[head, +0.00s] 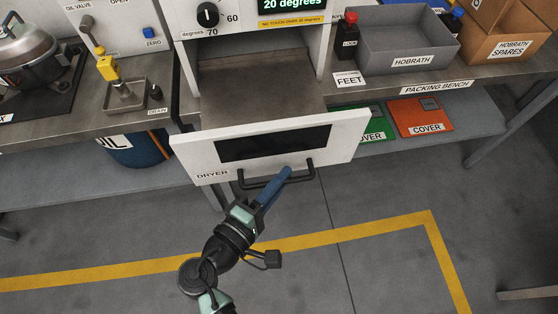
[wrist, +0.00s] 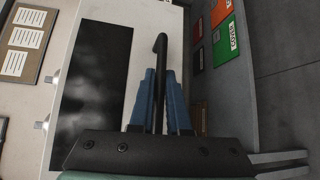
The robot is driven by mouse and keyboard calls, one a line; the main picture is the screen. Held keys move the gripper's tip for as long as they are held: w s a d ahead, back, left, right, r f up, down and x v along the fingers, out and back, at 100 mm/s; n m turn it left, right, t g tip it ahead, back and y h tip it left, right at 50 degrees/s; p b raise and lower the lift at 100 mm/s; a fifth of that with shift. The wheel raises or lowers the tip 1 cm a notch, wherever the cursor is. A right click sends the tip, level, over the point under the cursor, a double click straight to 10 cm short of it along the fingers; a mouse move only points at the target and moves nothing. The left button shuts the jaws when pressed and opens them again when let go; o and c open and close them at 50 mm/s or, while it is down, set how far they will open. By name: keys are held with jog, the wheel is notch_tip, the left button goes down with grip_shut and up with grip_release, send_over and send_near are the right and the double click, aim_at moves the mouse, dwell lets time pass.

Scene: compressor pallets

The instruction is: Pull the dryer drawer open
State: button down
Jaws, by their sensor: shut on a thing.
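The dryer drawer (head: 195,159) has a white front with a dark window (head: 272,144) and the label DRYER. In the head view it stands out from the white dryer body (head: 190,60), with a bare grey surface showing behind its front. A black bar handle (head: 262,183) runs along the lower part of the front. My gripper (head: 287,172) reaches up from below with blue fingers and is shut on the handle, right of its middle. In the wrist view the blue fingers (wrist: 160,100) lie on both sides of the dark handle bar (wrist: 160,50). The drawer's inside is partly hidden by its front.
Right of the drawer, a green cover (head: 375,128) and an orange cover (head: 420,117) lie on the lower shelf. A grey HOBRATH bin (head: 408,62) stands on the bench (head: 500,70). A blue oil drum (head: 140,150) is at the left. The floor in front is clear.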

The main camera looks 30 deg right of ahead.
jog(key=shift+s+a, duration=0.1)
jog(key=shift+s, duration=0.1)
jog(key=c, duration=0.9)
grip_release()
jog(key=b+v, duration=0.1)
jog(key=v, duration=1.2)
